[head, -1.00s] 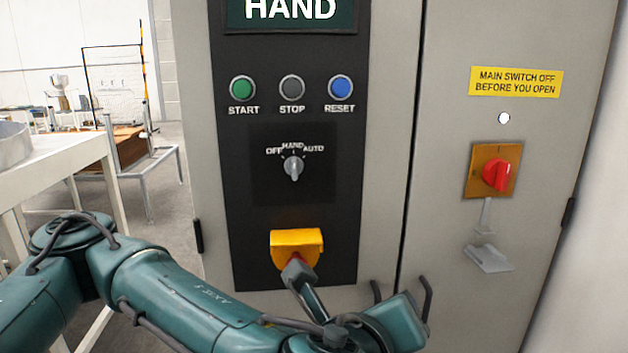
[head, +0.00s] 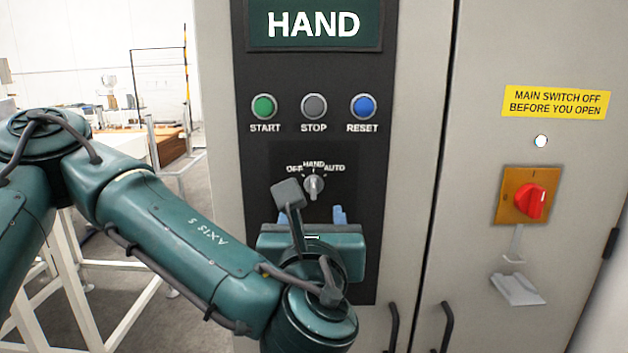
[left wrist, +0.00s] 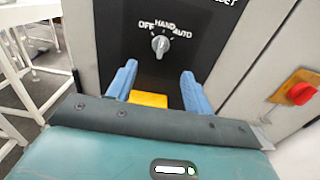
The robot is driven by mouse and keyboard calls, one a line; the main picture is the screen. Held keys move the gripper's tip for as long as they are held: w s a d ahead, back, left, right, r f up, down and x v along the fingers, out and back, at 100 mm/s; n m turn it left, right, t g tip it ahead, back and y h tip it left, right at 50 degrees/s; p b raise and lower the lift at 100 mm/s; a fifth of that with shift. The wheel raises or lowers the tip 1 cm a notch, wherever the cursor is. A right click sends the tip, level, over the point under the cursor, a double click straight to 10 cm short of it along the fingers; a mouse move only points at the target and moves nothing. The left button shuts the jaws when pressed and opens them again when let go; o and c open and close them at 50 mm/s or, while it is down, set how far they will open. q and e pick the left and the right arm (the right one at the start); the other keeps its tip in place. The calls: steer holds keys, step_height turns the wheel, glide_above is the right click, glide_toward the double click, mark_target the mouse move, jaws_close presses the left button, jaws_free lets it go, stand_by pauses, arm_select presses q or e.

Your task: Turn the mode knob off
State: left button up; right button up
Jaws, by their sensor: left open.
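The mode knob (head: 314,186) is a small grey knob on the black panel, under the labels OFF, HAND and AUTO. Its pointer stands about upright, towards HAND, and the display (head: 314,25) above reads HAND. The knob also shows in the left wrist view (left wrist: 160,45). My left gripper (head: 310,213) is just below the knob, its two blue fingers spread. In the left wrist view, the left gripper (left wrist: 159,73) is open and empty, with the knob centred beyond the fingertips. I see no contact with the knob. My right gripper is not in view.
Green START (head: 264,107), grey STOP (head: 314,106) and blue RESET (head: 363,106) buttons sit above the knob. A yellow housing (left wrist: 148,99) lies below it, hidden in the head view. A red main switch (head: 531,201) is on the right door. Door handles (head: 393,327) stick out below.

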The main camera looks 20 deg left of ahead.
mark_target(314, 193)
arm_select(q)
steer(key=p+x, duration=0.2)
steer(key=x, duration=0.7)
steer(key=shift+w, duration=0.15)
steer(key=shift+c, duration=0.3)
steer(key=c, duration=0.9)
